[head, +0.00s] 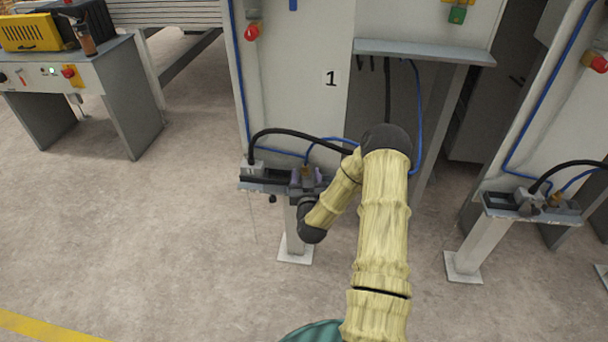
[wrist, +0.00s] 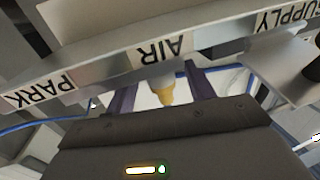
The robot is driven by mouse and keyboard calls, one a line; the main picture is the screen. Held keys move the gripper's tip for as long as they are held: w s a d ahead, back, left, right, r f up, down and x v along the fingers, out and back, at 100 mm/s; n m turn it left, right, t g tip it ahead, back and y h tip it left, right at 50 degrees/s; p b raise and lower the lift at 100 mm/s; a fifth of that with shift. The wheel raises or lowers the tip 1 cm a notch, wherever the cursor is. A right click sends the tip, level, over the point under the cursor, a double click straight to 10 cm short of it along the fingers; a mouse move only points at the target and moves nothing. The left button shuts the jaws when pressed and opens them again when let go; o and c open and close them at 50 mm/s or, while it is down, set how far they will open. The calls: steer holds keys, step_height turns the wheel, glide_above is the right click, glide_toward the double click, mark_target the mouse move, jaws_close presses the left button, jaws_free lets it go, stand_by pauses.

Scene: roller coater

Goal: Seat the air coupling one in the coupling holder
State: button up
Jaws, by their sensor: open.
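The brass-coloured air coupling (wrist: 166,92) shows in the wrist view between the two purple fingers of my gripper (wrist: 162,88). The fingers are apart, with a gap on both sides of the coupling. The labelled holder (wrist: 110,72) runs across the wrist view, with PARK, AIR and SUPPLY upside down; the coupling is beside the AIR label. How deep the coupling sits is hidden. In the head view, my gripper (head: 306,178) is at the small bracket of station 1 (head: 262,186), around the small brass fitting (head: 305,171).
A black cable (head: 285,131) and a blue hose (head: 278,151) arch close to my gripper. The white cabinet (head: 300,70) stands behind. A similar bracket (head: 495,203) stands at the right. A bench (head: 85,75) stands far left. The floor at left is clear.

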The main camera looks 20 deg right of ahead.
steer(key=shift+w+d, duration=0.2)
steer(key=shift+w, duration=0.5)
steer(key=c, duration=1.1)
